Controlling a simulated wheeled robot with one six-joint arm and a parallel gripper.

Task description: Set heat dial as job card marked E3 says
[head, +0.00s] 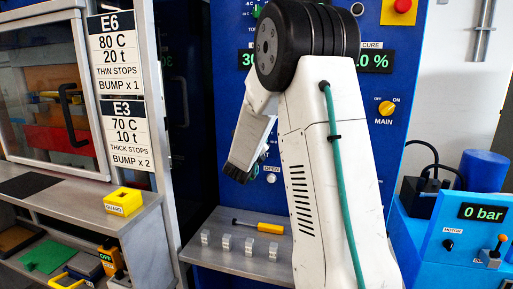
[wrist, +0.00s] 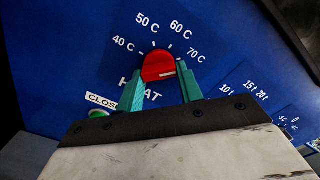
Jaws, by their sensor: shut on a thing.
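The job card marked E3 (head: 127,132) hangs on the post at the left in the head view. It reads 70 C, 10 t, thick stops, bump x 2. The red heat dial (wrist: 157,62) is on the blue panel in the wrist view, with marks 40 C, 50 C, 60 C and 70 C around it. My gripper (wrist: 160,74) is shut on the dial, one green finger on each side. A pale line shows at the dial's lower right, on the 70 C side; its exact setting is unclear. In the head view my arm hides the dial.
The E6 card (head: 115,52) hangs above E3. A green CLOSE button (wrist: 97,114) is left of my fingers, and a tonnage scale (wrist: 245,90) is at the right. Several metal blocks (head: 227,242) and a yellow-handled tool (head: 270,228) lie on the shelf below.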

